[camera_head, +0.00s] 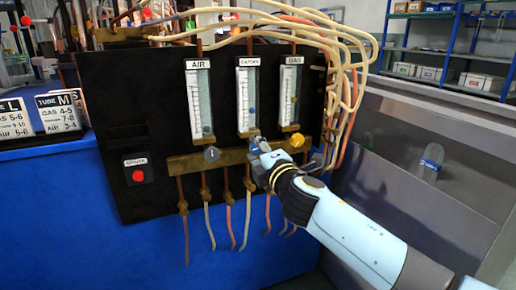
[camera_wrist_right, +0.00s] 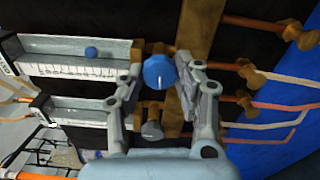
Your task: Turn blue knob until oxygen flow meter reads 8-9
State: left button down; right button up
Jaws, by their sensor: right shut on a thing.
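The black panel carries three flow meters, and the middle one is the oxygen meter (camera_head: 248,98), its label small and blurred. Its blue float (camera_head: 250,111) sits in the middle part of the tube; the exact reading is too small to tell. It also shows in the wrist view (camera_wrist_right: 91,52). The blue knob (camera_wrist_right: 158,72) has a white pointer line and sits between the two fingers of my right gripper (camera_wrist_right: 166,64). In the head view my right gripper (camera_head: 259,150) is at the knob below the oxygen meter and mostly hides it. My left gripper is not in view.
The grey air knob (camera_head: 211,154) is left of my gripper and the yellow gas knob (camera_head: 297,140) is right of it, both close by. Hoses (camera_head: 347,90) hang at the panel's right. A red spark button (camera_head: 138,176) is lower left.

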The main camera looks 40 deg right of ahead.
jog(key=shift+f, duration=0.15)
dwell(0.4)
jog(key=o, duration=1.1)
jog(key=v, duration=1.2)
jog(key=shift+s, duration=0.1)
